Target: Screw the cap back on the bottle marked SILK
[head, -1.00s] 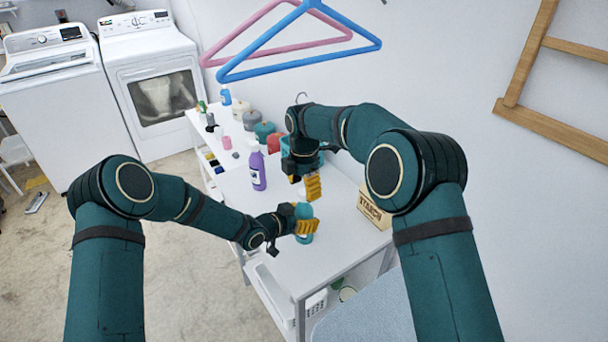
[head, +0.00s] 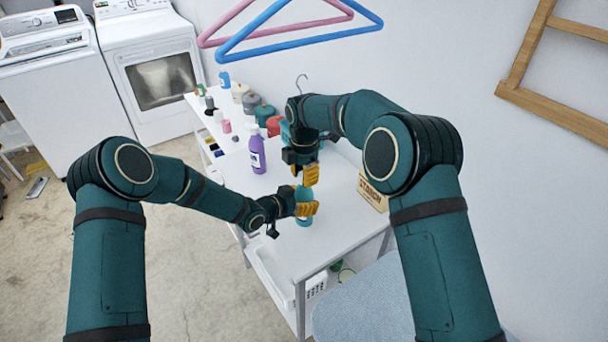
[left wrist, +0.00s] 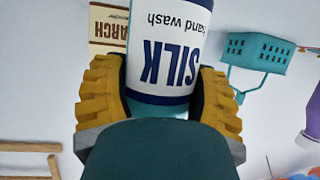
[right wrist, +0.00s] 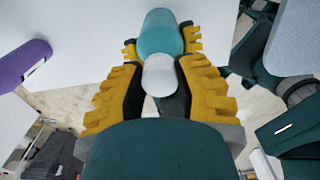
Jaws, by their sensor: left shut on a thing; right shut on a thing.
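The SILK bottle (left wrist: 165,55) is teal with a white label and dark blue lettering. My left gripper (head: 306,209) is shut around it over the table; the bottle (head: 304,223) shows above and below the fingers in the head view. My right gripper (head: 308,175) is just above the bottle, shut on a white cap (right wrist: 160,75). In the right wrist view the cap lies in front of the teal bottle (right wrist: 160,35), roughly in line with it. The neck is hidden, so I cannot tell whether the cap touches it.
A purple bottle (head: 257,155) stands left of the grippers. A starch box (head: 372,192) is at the right. A teal basket (left wrist: 258,52) shows in the left wrist view. Several jars (head: 264,112) line the back. The white table (head: 340,225) is clear at its near end.

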